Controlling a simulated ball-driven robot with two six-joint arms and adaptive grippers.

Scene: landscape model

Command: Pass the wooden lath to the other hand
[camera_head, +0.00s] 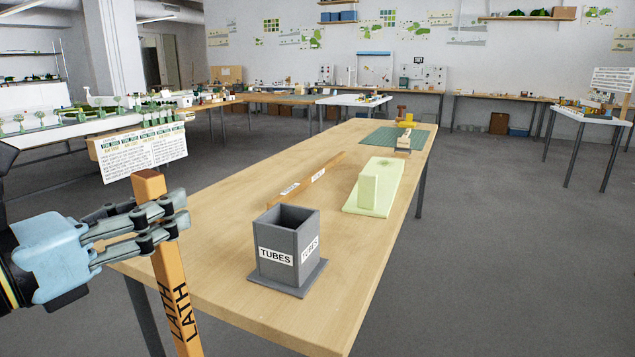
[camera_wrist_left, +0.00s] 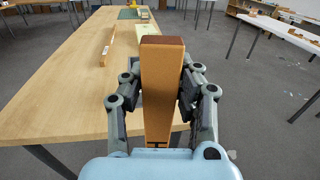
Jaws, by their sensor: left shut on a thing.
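The wooden lath (camera_head: 172,283) is an orange-brown square stick marked LATH. It stands nearly upright at the left of the head view, in front of the table's near left end. My left gripper (camera_head: 163,217) is shut on it near its top end, with fingers on both sides. The lower end runs out of the bottom of the head view. In the left wrist view the lath (camera_wrist_left: 162,90) sits between the two fingers of my left gripper (camera_wrist_left: 160,98). My right gripper shows in neither view.
The long wooden table (camera_head: 222,225) carries a grey TUBES box (camera_head: 285,247), a labelled wooden strip (camera_head: 313,182), a pale green block on a base (camera_head: 375,189) and a green mat (camera_head: 385,139) with small items. A white text sign (camera_head: 145,152) stands behind the lath. Floor right of the table is clear.

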